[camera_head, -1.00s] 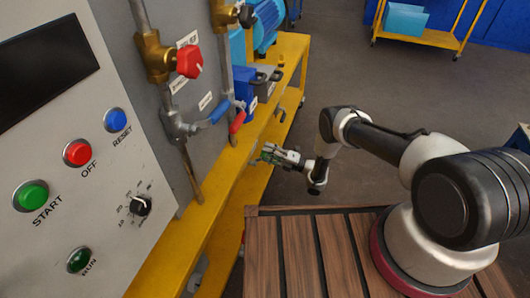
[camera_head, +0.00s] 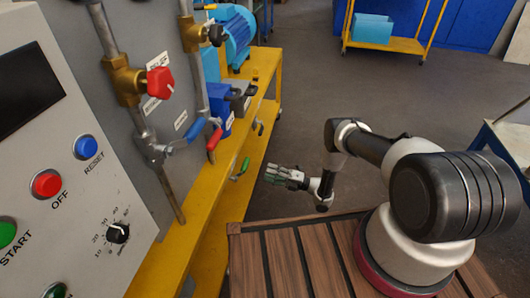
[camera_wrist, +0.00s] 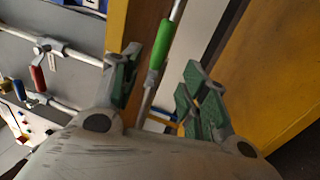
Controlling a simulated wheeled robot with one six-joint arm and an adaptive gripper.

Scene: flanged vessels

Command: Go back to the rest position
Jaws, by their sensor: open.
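My gripper (camera_head: 283,177) is at the end of my arm, in front of the yellow bench frame, in the head view. In the wrist view its two green-padded fingers (camera_wrist: 160,88) stand apart and hold nothing. A green-handled lever (camera_head: 241,168) is on the bench side, left of my gripper and apart from it. In the wrist view the green handle (camera_wrist: 160,45) shows beyond the gap between the fingers.
A grey panel with buttons (camera_head: 88,147) and pipes with a red valve knob (camera_head: 159,81) stand at left. Blue (camera_head: 188,134) and red (camera_head: 214,140) lever handles stick out above the yellow bench (camera_head: 260,115). Open floor (camera_head: 330,90) lies behind my arm. A yellow trolley (camera_head: 385,44) is farther back.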

